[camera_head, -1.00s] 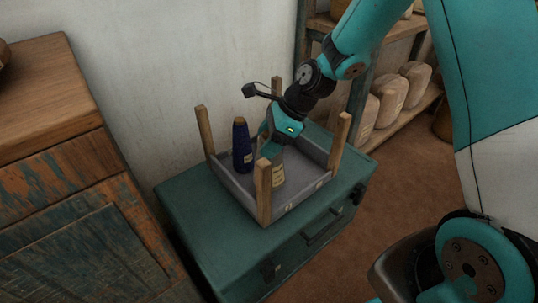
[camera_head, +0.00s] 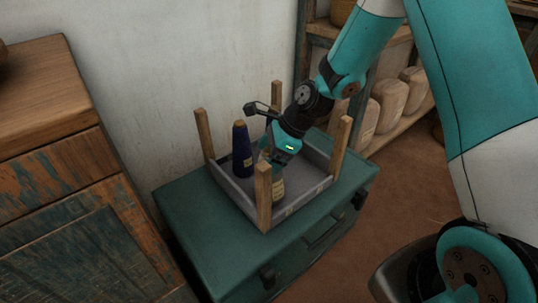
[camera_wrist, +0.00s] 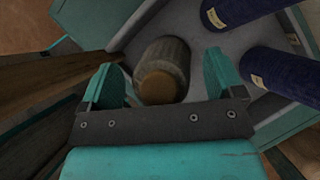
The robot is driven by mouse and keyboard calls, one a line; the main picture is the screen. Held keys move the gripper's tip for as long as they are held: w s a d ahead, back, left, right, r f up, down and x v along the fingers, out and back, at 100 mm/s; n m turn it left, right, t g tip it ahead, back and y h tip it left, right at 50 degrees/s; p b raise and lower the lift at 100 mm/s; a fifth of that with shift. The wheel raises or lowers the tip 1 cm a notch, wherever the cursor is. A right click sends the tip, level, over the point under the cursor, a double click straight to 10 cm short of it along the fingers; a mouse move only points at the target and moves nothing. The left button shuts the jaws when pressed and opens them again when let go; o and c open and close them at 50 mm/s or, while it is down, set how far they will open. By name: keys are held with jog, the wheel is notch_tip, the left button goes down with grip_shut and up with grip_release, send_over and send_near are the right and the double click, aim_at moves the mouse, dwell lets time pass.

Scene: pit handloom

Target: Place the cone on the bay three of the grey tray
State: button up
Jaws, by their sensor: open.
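A grey-brown cone with a pale label (camera_head: 279,188) stands in the front part of the grey tray (camera_head: 233,190). In the wrist view this cone (camera_wrist: 165,58) shows its brown tip between my two fingers, with a visible gap on each side. My gripper (camera_head: 268,158) is open over it; the wrist view shows both teal fingers (camera_wrist: 162,82) apart. A dark blue cone (camera_head: 241,155) stands at the left of the tray. A second blue cone (camera_wrist: 290,75) is mostly hidden behind my gripper in the head view. Bay markings are too small to read.
Wooden posts (camera_head: 264,198) rise at the tray's corners, one close to my gripper. The tray sits on a green trunk (camera_head: 190,215). A worn wooden cabinet (camera_head: 50,170) stands left, and a shelf with pale bundles (camera_head: 388,100) stands behind right.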

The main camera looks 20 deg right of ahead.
jog(key=p+v, duration=0.4)
jog(key=v, duration=0.7)
jog(key=s+a+r+n, duration=0.3)
jog(key=s+r+n, duration=0.1)
jog(key=s+n, duration=0.3)
jog(key=s+a+r+n+g+h, duration=0.1)
jog(key=s+a+r+n, duration=0.2)
jog(key=s+r+n, duration=0.2)
jog(key=s+a+r+n+h, duration=0.1)
jog(key=s+a+r+n, duration=0.3)
jog(key=s+n, duration=0.7)
jog(key=n, duration=0.5)
jog(key=shift+r+g, duration=0.25)
jog(key=shift+g, duration=0.15)
